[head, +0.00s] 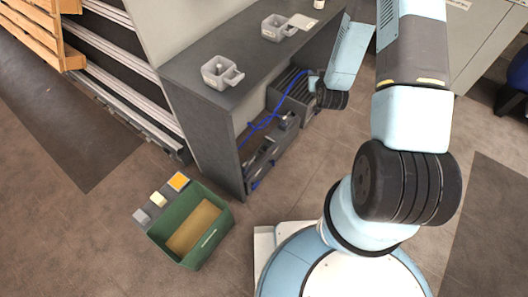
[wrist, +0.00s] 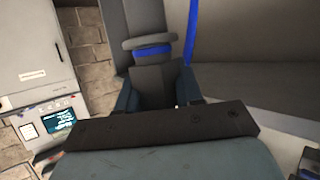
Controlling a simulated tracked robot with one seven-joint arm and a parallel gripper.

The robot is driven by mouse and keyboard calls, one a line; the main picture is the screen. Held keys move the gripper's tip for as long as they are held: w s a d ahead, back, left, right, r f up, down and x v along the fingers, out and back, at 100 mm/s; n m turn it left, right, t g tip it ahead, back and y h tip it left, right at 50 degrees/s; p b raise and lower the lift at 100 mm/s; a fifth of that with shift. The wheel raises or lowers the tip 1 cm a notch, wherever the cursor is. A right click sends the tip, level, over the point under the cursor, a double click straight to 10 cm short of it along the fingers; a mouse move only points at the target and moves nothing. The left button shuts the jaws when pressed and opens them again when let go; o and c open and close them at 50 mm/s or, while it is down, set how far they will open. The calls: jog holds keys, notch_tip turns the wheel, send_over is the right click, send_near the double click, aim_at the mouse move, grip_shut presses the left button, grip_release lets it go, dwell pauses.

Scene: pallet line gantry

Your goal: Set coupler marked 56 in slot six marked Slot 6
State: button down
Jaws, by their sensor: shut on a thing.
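My gripper (wrist: 157,92) shows in the wrist view, its two dark blue-grey fingers closed on the sides of a grey block-shaped piece (wrist: 153,76). A rounded grey part with a blue band (wrist: 150,46) lies just beyond the block; I cannot tell if it belongs to the same piece. No number 56 is readable. In the head view my wrist is at the open front of a dark grey shelf unit (head: 205,105), and the fingertips are hard to make out. A ribbed dark grey housing (head: 290,88) is inside. No Slot 6 marking is readable.
Blue hoses (head: 262,124) run inside the shelf, near grey fittings (head: 262,155). Grey containers (head: 218,73) (head: 279,27) stand on its top. A green crate (head: 222,242) is on the floor at lower left. A white cabinet with a screen (wrist: 58,114) shows in the wrist view.

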jog(key=s+a+f+n+g+y, duration=0.1)
jog(key=s+a+f+n+y, duration=0.25)
jog(key=f, duration=0.85)
jog(key=s+a+f+n+g+y, duration=0.25)
jog(key=a+f, duration=0.25)
jog(key=f, duration=0.6)
jog(key=s+a+f+n+g+y, duration=0.1)
jog(key=s+a+f+n+y, duration=0.25)
jog(key=f, duration=0.85)
send_over(266, 147)
jog(key=a, duration=0.3)
notch_tip(266, 147, down, 9)
jog(key=shift+s+d+f, duration=0.1)
jog(key=shift+d+f, duration=0.1)
jog(key=shift+f, duration=1.6)
jog(key=c, duration=1)
grip_release()
